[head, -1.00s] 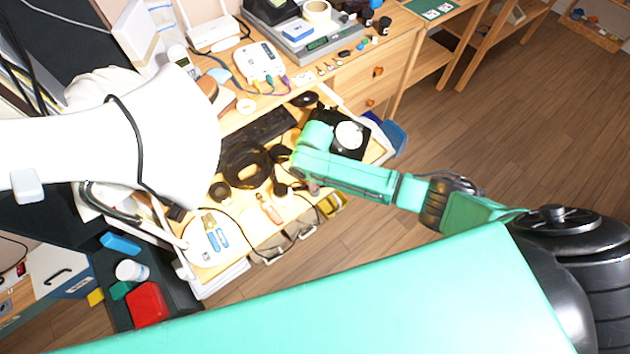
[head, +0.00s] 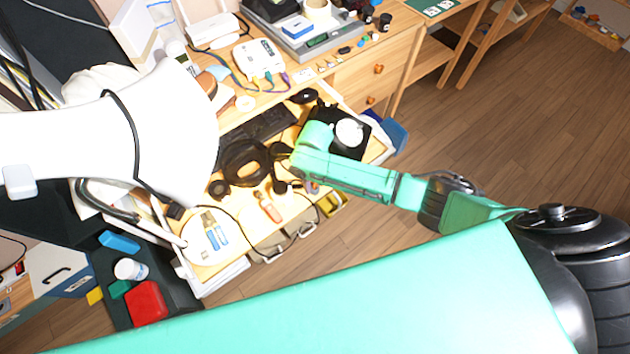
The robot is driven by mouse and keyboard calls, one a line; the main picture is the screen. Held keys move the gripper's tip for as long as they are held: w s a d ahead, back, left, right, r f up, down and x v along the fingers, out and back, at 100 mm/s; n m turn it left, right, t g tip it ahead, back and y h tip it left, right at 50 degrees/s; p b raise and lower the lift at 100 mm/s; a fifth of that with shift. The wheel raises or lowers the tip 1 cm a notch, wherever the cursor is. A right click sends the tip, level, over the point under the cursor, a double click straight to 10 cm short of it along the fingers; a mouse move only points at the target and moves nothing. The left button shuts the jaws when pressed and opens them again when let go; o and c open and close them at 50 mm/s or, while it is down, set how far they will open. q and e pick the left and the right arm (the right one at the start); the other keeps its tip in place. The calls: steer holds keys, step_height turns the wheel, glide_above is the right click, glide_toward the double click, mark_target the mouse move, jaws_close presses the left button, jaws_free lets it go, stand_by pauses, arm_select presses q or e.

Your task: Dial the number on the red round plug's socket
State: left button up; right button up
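A black block with a white round face (head: 349,132) is at the right end of the open drawer in the head view. It looks like a dial phone, but no digits can be read. A white socket box (head: 258,60) with coloured cables stands on the desk above; its number markings are too small to read, and I cannot make out a red round plug. My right arm reaches over the drawer from the right. My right gripper (head: 321,107) is by the black block, mostly hidden behind the green wrist, so its fingers and any contact cannot be made out. My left gripper is not in view.
The drawer holds black headphones (head: 244,162), an orange item (head: 268,206) and other small things. A grey scale (head: 318,40) stands on the desk. A large white shape (head: 110,140) blocks the left. A red box (head: 146,302) sits lower left. Bare floor (head: 500,130) is at the right.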

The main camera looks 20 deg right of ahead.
step_height(320, 180, up, 14)
steer(key=shift+r+p, duration=0.25)
steer(key=shift+p, duration=0.2)
steer(key=shift+a, duration=0.1)
stand_by(0.3)
